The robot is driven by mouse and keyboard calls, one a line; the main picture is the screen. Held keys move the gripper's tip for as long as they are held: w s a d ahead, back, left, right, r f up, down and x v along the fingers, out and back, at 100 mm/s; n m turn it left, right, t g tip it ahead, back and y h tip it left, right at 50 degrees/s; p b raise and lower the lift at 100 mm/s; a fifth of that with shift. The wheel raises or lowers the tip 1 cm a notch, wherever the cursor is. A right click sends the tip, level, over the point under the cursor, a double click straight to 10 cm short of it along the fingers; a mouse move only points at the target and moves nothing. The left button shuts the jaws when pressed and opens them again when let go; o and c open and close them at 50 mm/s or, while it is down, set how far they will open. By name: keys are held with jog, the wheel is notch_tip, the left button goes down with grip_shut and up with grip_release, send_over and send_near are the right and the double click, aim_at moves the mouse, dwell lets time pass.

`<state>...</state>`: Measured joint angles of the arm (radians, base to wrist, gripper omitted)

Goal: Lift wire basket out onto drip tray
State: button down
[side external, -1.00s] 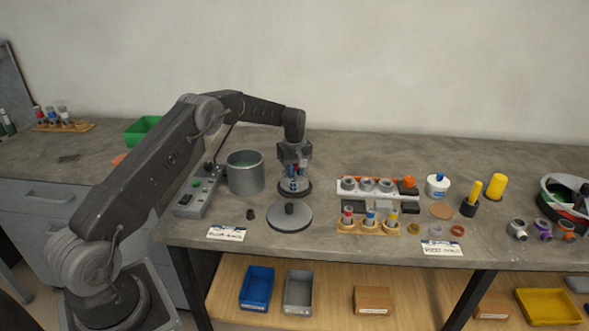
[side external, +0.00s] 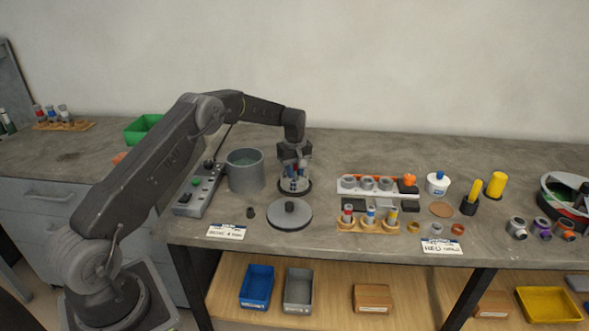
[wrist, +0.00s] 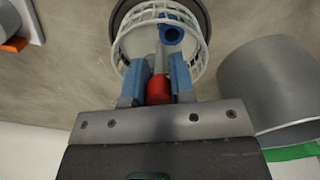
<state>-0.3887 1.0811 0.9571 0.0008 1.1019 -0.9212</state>
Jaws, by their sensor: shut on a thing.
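The white wire basket (wrist: 120,53) is a round cage with a blue ring-shaped part (wrist: 171,36) inside. My gripper (wrist: 157,76) is shut on the basket's upright handle, which has a red grip (wrist: 158,90) between the blue fingers. The dark round drip tray (wrist: 207,14) lies directly under the basket. In the side view my gripper (side external: 294,166) points down over the drip tray (side external: 306,191), with the basket low on or just above it; contact is unclear. The grey pot (side external: 245,177) with greenish liquid stands just left of the tray.
A grey lid (side external: 290,221) with a black knob lies in front of the tray. A control box (side external: 198,192) is left of the pot. A white rack (side external: 377,193) and a wooden holder (side external: 368,226) with small parts stand close on the right.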

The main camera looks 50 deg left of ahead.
jog(key=shift+f, duration=0.2)
jog(key=c, duration=0.9)
grip_release()
jog(key=c, duration=0.3)
jog(key=shift+r, duration=0.75)
